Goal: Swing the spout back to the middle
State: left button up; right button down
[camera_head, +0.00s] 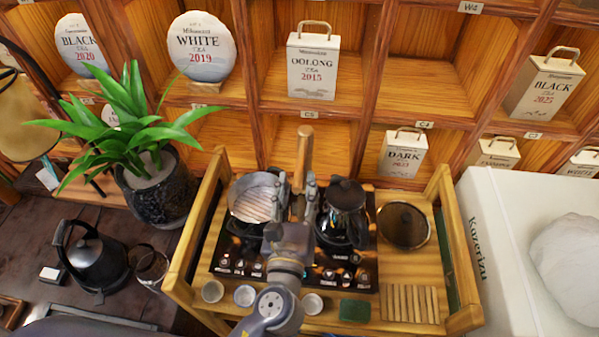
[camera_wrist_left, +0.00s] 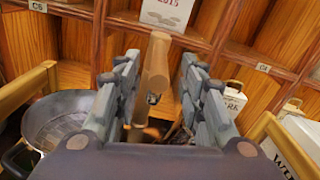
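The spout (camera_head: 304,150) is a brown, wood-coloured bar rising behind the tea tray, roughly midway between a pan and a black kettle. In the left wrist view the spout (camera_wrist_left: 157,62) stands between my left gripper's fingers, with a gap visible on both sides. My left gripper (camera_head: 304,188) is open around the line of the spout and reaches in over the tray from the front. It also fills the middle of the left wrist view (camera_wrist_left: 158,75). The spout's lower part and base are hidden by the gripper. My right gripper is not in view.
A metal pan (camera_head: 256,200) and a black kettle (camera_head: 342,212) stand close on either side of my gripper. The wooden tray (camera_head: 452,245) also holds small cups and a round dark lid (camera_head: 404,225). Shelves with tea tins (camera_head: 313,66) rise behind; a plant (camera_head: 150,170) stands left.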

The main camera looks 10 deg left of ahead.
pick_arm(q)
jog(key=s, duration=0.7)
dwell(0.5)
